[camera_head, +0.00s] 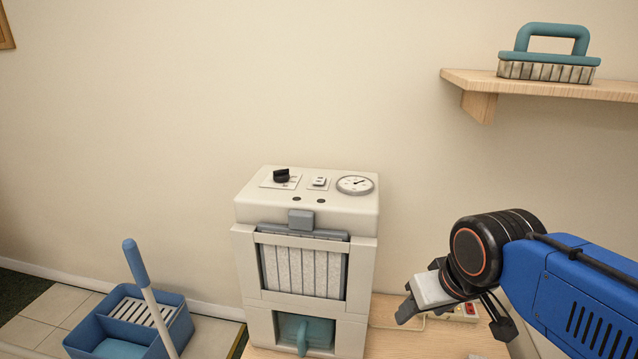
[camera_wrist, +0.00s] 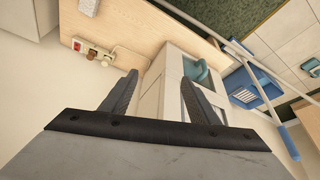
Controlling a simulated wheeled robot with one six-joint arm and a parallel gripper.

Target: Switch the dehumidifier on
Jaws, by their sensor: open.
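The dehumidifier (camera_head: 243,250) is a cream box standing on a wooden table against the wall. Its top carries a black knob (camera_head: 282,176), a small light rocker-like switch (camera_head: 319,182) and a round dial gauge (camera_head: 355,184). Its front has a grey-latched filter panel (camera_head: 300,270) and a teal tank (camera_head: 304,330) below. My gripper (camera_head: 410,304) is to the right of the dehumidifier, lower than its top, apart from it and empty. In the wrist view, my open gripper (camera_wrist: 159,79) points toward the dehumidifier (camera_wrist: 172,72); its top controls are not visible there.
A power strip (camera_head: 462,312) with a red switch and a plug lies on the table (camera_head: 405,345) behind my gripper. A shelf (camera_head: 465,78) with a teal brush (camera_head: 550,65) hangs upper right. A blue mop bucket (camera_head: 85,340) stands on the floor at left.

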